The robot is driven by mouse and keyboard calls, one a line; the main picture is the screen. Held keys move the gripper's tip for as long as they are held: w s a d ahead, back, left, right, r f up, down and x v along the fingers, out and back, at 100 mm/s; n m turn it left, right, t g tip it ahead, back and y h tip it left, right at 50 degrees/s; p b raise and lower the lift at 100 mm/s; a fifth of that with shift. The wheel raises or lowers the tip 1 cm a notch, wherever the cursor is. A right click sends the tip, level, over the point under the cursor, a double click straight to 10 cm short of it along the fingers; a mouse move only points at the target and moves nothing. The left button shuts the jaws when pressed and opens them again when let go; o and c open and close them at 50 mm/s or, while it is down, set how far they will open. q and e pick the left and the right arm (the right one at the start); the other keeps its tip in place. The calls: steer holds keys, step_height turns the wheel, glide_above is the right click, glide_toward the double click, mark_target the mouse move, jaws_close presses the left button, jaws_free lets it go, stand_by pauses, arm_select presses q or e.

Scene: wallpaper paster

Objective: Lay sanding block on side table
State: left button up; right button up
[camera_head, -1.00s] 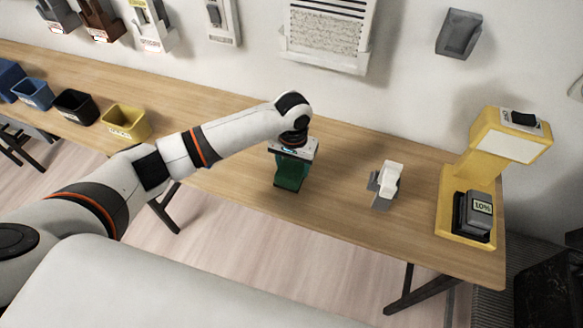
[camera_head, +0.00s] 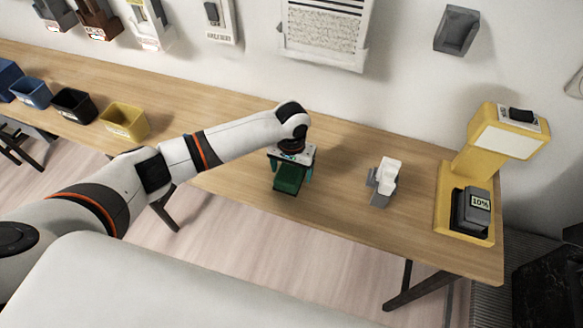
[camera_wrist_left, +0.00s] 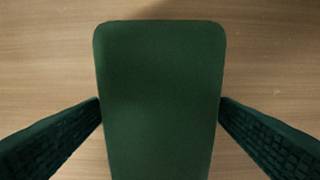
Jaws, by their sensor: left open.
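The sanding block, which I take to be the green block (camera_head: 287,180), appears to rest on the wooden side table (camera_head: 345,215), near its front edge. My left gripper (camera_head: 291,174) is directly above it, pointing down, open with one finger on each side. In the left wrist view, the green block (camera_wrist_left: 160,100) fills the middle between the two dark green fingers. The fingertips are very close to its sides; whether they touch cannot be told. The gripper body hides the block's far part in the head view. My right gripper is not in view.
A white and grey holder (camera_head: 385,182) stands to the right, then a yellow stand (camera_head: 448,205) with a grey device marked 10% (camera_head: 472,212). Yellow (camera_head: 125,122), black (camera_head: 75,106) and blue bins stand left. Wall holders hang behind. Bare tabletop lies around the block.

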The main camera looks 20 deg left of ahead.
mark_target(292, 168)
arm_select(q)
step_height(292, 168, up, 12)
steer(key=shift+r+b, duration=0.15)
steer(key=shift+b, duration=0.25)
